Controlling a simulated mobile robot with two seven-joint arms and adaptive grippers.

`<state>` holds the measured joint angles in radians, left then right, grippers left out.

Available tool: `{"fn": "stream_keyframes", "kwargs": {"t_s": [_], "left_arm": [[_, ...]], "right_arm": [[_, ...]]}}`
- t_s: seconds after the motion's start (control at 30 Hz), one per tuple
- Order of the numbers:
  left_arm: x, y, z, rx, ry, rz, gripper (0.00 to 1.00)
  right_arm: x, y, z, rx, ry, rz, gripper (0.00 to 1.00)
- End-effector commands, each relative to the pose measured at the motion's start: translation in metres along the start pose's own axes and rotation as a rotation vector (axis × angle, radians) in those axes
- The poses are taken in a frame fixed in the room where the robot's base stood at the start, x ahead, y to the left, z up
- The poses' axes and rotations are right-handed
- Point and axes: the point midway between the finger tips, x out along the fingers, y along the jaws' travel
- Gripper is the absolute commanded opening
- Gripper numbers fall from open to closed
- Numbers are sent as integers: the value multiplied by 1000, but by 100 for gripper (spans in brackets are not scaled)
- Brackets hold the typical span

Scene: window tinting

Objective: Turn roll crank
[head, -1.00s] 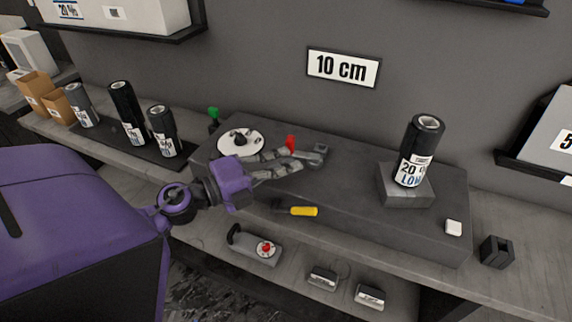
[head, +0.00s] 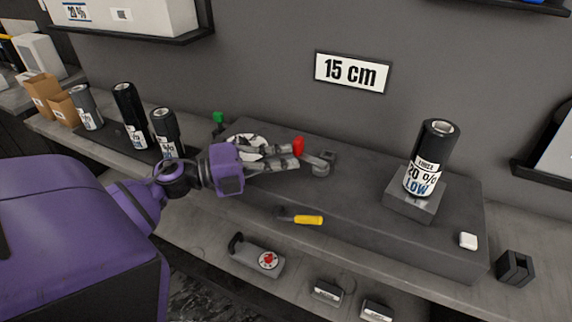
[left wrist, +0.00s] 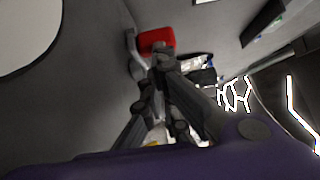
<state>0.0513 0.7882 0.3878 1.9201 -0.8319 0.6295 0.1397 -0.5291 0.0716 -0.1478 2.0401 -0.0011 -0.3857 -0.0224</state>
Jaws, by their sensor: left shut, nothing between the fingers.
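The roll crank has a red knob (head: 298,146) and a grey metal arm (head: 319,166) on the dark grey bench block (head: 350,205). My left gripper (head: 298,157) is shut and empty, with its fingertips at the red knob. In the left wrist view the red knob (left wrist: 156,41) is just beyond the fingertips (left wrist: 162,58); whether they touch cannot be told. A wall sign (head: 352,72) reads "15 cm". A black roll (head: 434,160) labelled "20 % LOW" stands upright on a small grey block (head: 412,205). My right gripper is not in view.
A white disc (head: 246,141) lies behind my left gripper, partly hidden. A yellow-handled tool (head: 308,219) is at the block's front. Several black rolls (head: 127,108) stand at the left. A white cube (head: 468,241) sits at the block's right end.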

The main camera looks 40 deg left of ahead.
Motion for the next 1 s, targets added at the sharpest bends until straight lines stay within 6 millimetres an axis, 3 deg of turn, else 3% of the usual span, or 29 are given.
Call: {"fn": "stream_keyframes", "kwargs": {"t_s": [0.33, 0.6, 1.0], "left_arm": [[4, -1, 15, 1, 0, -1, 0], [5, -1, 18, 1, 1, 0, 0], [5, 0, 18, 0, 0, 0, 0]], "right_arm": [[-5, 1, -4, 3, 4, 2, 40], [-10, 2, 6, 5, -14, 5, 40], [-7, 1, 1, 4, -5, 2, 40]]}}
